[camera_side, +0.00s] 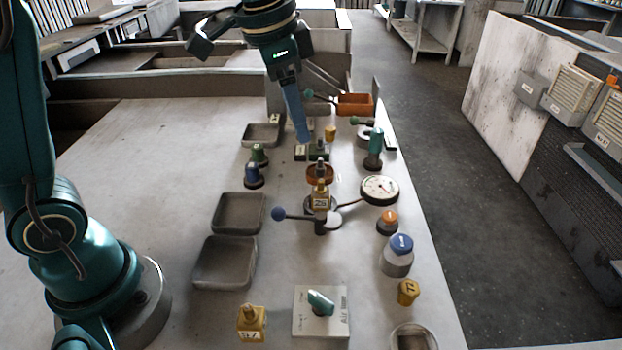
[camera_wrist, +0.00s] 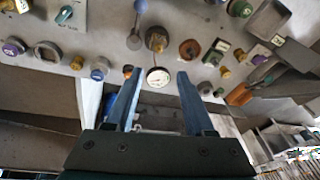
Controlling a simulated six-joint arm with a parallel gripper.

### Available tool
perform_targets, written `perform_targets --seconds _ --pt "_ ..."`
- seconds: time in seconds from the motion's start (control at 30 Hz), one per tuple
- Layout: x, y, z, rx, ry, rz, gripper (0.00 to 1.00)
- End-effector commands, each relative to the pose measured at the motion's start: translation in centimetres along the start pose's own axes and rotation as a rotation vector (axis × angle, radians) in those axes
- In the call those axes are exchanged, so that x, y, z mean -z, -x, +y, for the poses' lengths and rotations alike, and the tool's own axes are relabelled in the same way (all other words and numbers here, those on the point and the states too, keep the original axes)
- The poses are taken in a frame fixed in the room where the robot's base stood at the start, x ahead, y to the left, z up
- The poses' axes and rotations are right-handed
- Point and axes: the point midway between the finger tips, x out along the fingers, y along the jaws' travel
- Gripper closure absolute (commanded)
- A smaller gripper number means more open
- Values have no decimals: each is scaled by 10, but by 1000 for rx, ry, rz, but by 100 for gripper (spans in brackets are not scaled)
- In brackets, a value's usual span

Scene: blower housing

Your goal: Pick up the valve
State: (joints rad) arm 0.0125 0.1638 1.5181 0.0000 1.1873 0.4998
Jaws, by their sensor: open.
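Which piece is the valve is not certain from the pictures. A lever with a blue ball end (camera_side: 278,214) and a dark upright body stands mid-table in the side view, beside a yellow block tagged 26 (camera_side: 321,201). Just behind it is a round orange-brown piece (camera_side: 320,175), which also shows in the wrist view (camera_wrist: 190,49). My gripper (camera_side: 303,138) points down above the far part of the table, apart from these pieces. In the wrist view my gripper (camera_wrist: 158,78) has its two blue fingers spread and nothing held between them.
A white dial gauge (camera_side: 380,188) lies right of the lever and appears between my fingers in the wrist view (camera_wrist: 158,78). Grey trays (camera_side: 224,284) stand on the left. An orange bin (camera_side: 355,105) is at the far end. The table's left part is clear.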

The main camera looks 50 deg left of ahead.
Motion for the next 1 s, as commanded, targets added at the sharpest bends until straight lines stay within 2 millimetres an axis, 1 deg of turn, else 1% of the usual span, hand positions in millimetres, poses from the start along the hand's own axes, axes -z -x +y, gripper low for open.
perform_targets --seconds 0.03,0.2,0.3,0.4,0.5,0.6,0.9,1.0 --pt "8 -14 -4 -16 -20 -28 46" --pt "23 -62 -10 -66 -68 -109 46" --pt "25 -88 -10 -92 -77 -153 46" --pt "23 -110 -9 -114 -77 -189 46" --pt "17 -123 -5 -133 -77 -222 46" --pt "14 -131 -3 -141 -77 -236 46" --pt "5 -166 2 -142 -77 -237 46" --pt "3 -173 3 -141 -77 -236 46"
